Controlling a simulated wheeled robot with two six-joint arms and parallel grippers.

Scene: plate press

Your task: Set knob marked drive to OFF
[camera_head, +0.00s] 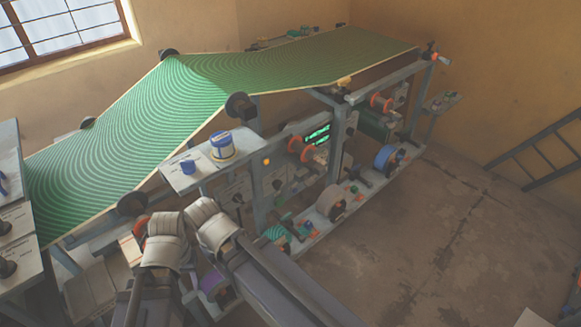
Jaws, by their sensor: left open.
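Dark knobs sit on the pale panels at the left edge, one upper knob (5,228) and one lower knob (8,268). Their labels are too small to read, so I cannot tell which knob, if either, is marked drive or how it is set. My left gripper (185,217) is open in the lower left, its two pale, ribbed fingers apart with nothing visible between them. It appears in front of the machine's lower frame, to the right of the panels. My right gripper is not in view.
A green patterned web (140,125) runs over dark rollers across the machine. Reels, including a blue one (384,158), line the lower frame.

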